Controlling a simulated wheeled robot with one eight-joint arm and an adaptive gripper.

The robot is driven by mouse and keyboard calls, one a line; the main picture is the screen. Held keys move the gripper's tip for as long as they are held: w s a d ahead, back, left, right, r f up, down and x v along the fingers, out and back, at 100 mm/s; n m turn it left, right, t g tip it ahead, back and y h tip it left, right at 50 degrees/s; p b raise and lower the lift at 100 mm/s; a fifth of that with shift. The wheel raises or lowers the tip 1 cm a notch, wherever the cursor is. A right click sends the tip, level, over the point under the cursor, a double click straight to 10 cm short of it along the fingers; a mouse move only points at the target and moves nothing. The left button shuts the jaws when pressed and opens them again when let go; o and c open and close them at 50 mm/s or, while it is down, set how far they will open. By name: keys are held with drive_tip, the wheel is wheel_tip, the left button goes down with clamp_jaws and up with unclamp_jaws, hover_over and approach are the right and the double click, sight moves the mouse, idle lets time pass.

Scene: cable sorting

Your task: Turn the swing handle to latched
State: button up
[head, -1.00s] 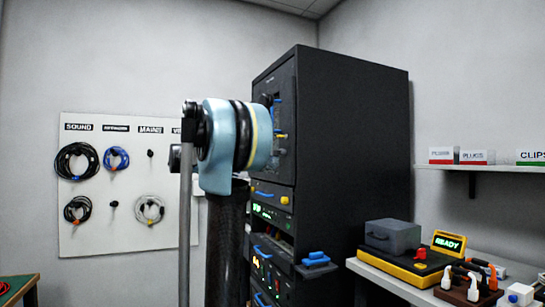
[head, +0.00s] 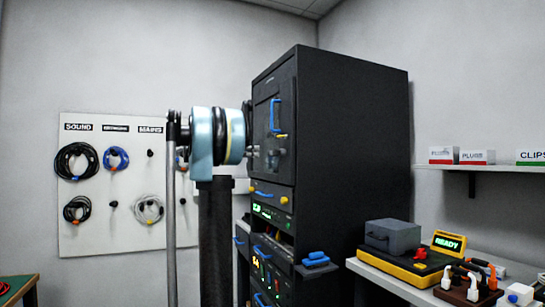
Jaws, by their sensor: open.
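The black rack cabinet (head: 355,150) stands at the centre. A blue swing handle (head: 275,115) sits upright on its upper door, with a small yellow piece (head: 282,136) just below it. My gripper (head: 271,158), small and dark against the dark door, is in front of the door below the handle, apart from the blue grip as far as I can see. It is open, though its fingers are hard to make out. My pale blue wrist link partly hides the space left of the door.
Lower rack units have blue handles (head: 263,194) and a blue-topped piece (head: 316,259) sticking out. A bench with a grey box (head: 392,236) and a READY sign (head: 449,243) stands at right. A cable board (head: 100,225) hangs behind at left.

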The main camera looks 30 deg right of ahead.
sight(272, 152)
drive_tip(key=d, duration=0.7)
drive_tip(key=s+d, duration=0.1)
drive_tip(key=d, duration=0.2)
drive_tip(key=shift+d, duration=0.4)
drive_tip(key=shift+c, duration=0.2)
drive_tip(key=c, duration=1.2)
